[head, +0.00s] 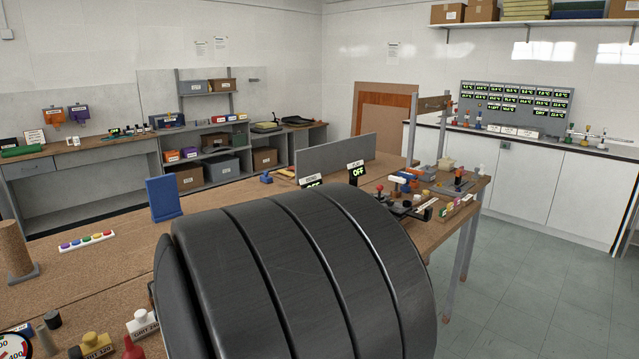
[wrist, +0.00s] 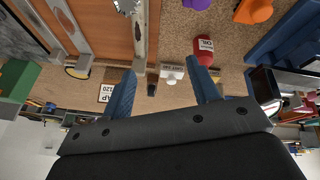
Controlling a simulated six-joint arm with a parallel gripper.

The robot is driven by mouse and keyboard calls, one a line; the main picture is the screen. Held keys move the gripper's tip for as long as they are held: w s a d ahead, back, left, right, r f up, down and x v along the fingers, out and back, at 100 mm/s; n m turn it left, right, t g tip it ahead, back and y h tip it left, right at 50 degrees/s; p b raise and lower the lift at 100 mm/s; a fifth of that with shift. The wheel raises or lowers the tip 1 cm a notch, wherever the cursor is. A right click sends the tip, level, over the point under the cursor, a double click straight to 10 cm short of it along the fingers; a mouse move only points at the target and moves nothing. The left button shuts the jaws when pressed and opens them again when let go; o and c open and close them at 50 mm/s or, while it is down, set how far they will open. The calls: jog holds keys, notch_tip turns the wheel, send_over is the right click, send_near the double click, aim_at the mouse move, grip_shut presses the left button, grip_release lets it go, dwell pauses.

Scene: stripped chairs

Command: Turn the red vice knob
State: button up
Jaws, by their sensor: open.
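I cannot surely pick out the red vice knob in either view. In the head view a small red ball-topped part (head: 379,187) stands among small fittings on the wooden bench (head: 120,262), behind my dark arm. My gripper (wrist: 160,68) shows in the wrist view with its two blue fingers wide apart and nothing between them. A red can marked OIL (wrist: 204,46) appears beyond the right finger, apart from it as far as I can tell. My arm hides much of the bench in the head view.
A blue upright block (head: 163,200), a row of coloured buttons (head: 87,241) and a cork-coloured cylinder (head: 14,250) stand on the left of the bench. A grey panel (head: 335,157) rises behind. Open floor (head: 540,245) lies to the right.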

jog(key=shift+a, duration=0.1)
dwell(0.3)
jog(key=s+a+r+m+g, duration=0.1)
jog(key=s+a+r, duration=0.2)
jog(key=s+a, duration=0.35)
jog(key=s+a+r+m+g, duration=0.1)
jog(key=s+a+r+g, duration=0.15)
jog(key=s+a, duration=0.4)
jog(key=s+a+r+m+h, duration=0.1)
jog(key=s+a+r+h, duration=0.15)
jog(key=s, duration=0.55)
jog(key=s+a+r+m+h, duration=0.1)
jog(key=s+a+r, duration=0.2)
jog(key=s, duration=0.4)
jog(key=shift+y, duration=0.25)
jog(key=f, duration=1.6)
jog(key=shift+s+a+f, duration=0.1)
jog(key=shift+a+f, duration=0.1)
jog(key=shift+f, duration=0.1)
jog(key=c, duration=1)
